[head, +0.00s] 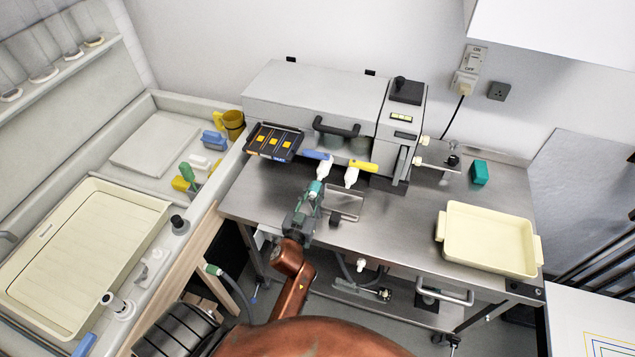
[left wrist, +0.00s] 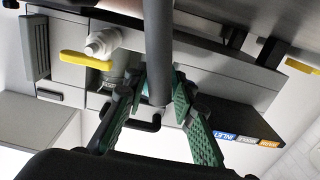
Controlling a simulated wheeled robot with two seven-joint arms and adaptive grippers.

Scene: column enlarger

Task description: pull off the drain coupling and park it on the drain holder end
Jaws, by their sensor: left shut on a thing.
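My left gripper (head: 314,194) is shut on the teal drain coupling (head: 316,187), just below the white valve (head: 324,167) with a blue handle (head: 317,155) on the machine's front. I cannot tell whether the coupling is still seated on that valve. In the left wrist view the green fingers (left wrist: 156,92) close around the lower end of a grey hose (left wrist: 158,45), which hides most of the coupling. A second white valve (head: 351,178) with a yellow handle stands just right; it also shows in the left wrist view (left wrist: 103,43). I cannot pick out the drain holder end.
The grey machine (head: 310,95) stands at the back of the steel table (head: 410,220). A cream tray (head: 490,240) lies on its right, a small teal block (head: 479,173) behind. A dark box with yellow squares (head: 274,142) sits left of the valves. A sink counter is at left.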

